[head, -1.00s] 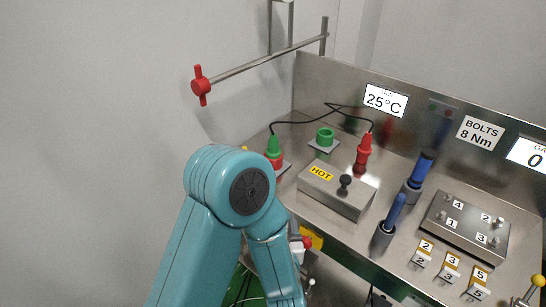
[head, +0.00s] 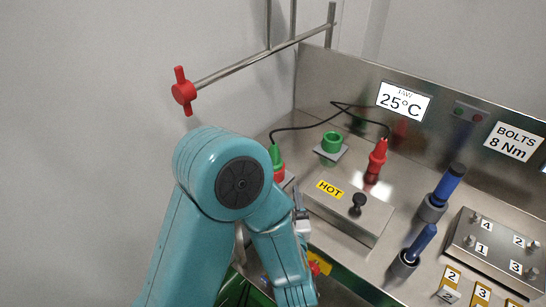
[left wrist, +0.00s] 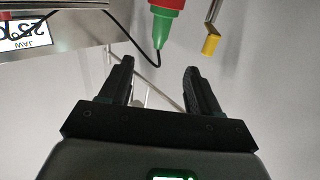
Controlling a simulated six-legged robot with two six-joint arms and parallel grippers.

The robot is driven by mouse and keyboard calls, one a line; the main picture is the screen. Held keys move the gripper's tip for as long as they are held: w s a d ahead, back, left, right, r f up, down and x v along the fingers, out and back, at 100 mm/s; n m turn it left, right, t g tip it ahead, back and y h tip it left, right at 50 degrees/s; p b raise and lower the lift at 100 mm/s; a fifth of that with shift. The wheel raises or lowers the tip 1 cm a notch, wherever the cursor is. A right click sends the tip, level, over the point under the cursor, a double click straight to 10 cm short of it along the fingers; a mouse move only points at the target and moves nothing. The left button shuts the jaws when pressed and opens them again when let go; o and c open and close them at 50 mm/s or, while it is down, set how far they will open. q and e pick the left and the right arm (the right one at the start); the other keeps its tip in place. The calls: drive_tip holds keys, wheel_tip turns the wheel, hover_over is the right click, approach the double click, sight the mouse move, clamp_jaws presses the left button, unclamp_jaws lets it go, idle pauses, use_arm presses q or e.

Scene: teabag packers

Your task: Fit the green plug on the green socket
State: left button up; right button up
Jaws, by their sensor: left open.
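The green plug (head: 275,157), with a black cable, stands upright on a red socket (head: 279,172), just beyond my left arm in the head view. The green socket (head: 331,143) is a green ring on a small square plate to its right, with nothing on it. In the left wrist view the green plug (left wrist: 162,28) appears upside down, its narrow cable end toward my left gripper (left wrist: 158,75). The gripper is open and empty, its fingers apart and the plug ahead of them, not between them. My right gripper is not seen.
A red plug (head: 376,162) stands right of the green socket. A metal box marked HOT (head: 345,208) with a black knob is in front. Blue-handled tools (head: 448,185) stand farther right. A red-handled rail (head: 183,92) is at upper left. A yellow-ended rod (left wrist: 210,44) is near the plug.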

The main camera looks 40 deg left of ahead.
use_arm(q)
drive_tip(key=p, duration=0.2)
approach(275, 155)
drive_tip(key=x, duration=0.5)
drive_tip(key=shift+w+a, duration=0.3)
drive_tip(key=shift+a, duration=0.15)
drive_tip(key=x, duration=0.5)
drive_tip(key=shift+w+a+f+p, duration=0.1)
drive_tip(key=shift+w+p, duration=0.1)
drive_tip(key=shift+p, duration=0.15)
drive_tip(key=c, duration=1.1)
